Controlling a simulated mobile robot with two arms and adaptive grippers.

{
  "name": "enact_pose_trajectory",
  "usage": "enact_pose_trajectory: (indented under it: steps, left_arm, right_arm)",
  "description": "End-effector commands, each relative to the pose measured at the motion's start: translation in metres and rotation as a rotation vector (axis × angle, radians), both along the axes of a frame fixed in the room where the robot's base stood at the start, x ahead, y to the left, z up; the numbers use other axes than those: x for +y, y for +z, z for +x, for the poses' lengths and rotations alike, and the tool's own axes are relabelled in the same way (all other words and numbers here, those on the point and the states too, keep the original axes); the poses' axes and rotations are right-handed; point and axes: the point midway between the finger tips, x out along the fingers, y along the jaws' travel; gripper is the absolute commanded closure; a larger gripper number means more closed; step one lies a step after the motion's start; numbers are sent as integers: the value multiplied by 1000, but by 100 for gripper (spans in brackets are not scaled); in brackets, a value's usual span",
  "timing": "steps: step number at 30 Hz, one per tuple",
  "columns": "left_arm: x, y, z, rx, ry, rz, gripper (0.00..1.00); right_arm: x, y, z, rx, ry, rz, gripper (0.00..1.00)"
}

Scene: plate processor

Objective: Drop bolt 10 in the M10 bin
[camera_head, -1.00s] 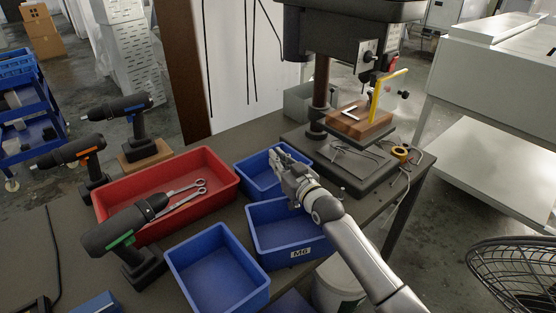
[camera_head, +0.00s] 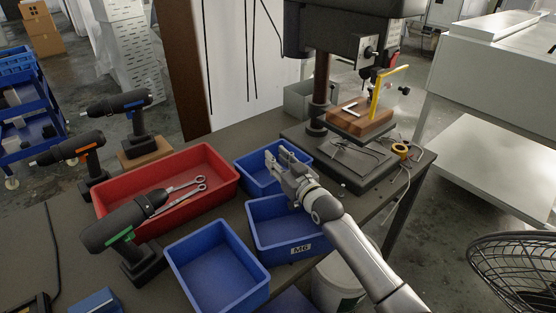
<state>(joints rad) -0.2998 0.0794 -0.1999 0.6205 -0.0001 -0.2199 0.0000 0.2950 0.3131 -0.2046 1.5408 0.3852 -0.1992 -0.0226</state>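My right gripper (camera_head: 278,158) is over the back blue bin (camera_head: 252,172), fingers pointing away from me. Its fingers are apart, and I see nothing between them. A blue bin labelled M6 (camera_head: 290,246) stands in front of that bin, partly under my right wrist. A third blue bin (camera_head: 214,274) stands at the front left and looks empty. No M10 label is readable. I cannot make out bolt 10; the inside of the back bin is partly hidden by the gripper. My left gripper is not in view.
A red bin (camera_head: 120,196) with wrenches (camera_head: 184,194) lies left of the blue bins. Several cordless drills, one a green-marked drill (camera_head: 124,230), stand around it. A drill press (camera_head: 321,85) with a wooden block (camera_head: 362,118) stands at the back right. A white bucket (camera_head: 337,285) sits below the table edge.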

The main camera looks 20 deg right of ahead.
Motion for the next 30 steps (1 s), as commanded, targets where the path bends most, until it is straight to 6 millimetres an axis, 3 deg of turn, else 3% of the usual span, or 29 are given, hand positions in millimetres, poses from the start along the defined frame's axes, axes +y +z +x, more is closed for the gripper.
enact_pose_trajectory:
  steps: [7, 11, 24, 30]
  left_arm:
    - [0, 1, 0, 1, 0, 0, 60]
    - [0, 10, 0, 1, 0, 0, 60]
    - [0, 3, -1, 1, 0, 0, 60]
    - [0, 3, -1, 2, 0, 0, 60]
  right_arm:
    - [0, 3, 0, -1, 0, 0, 71]
    - [0, 18, 0, -3, 0, 2, 71]
    - [-12, 11, -61, 1, 0, 0, 71]
    - [-14, 12, -73, 0, 0, 0, 71]
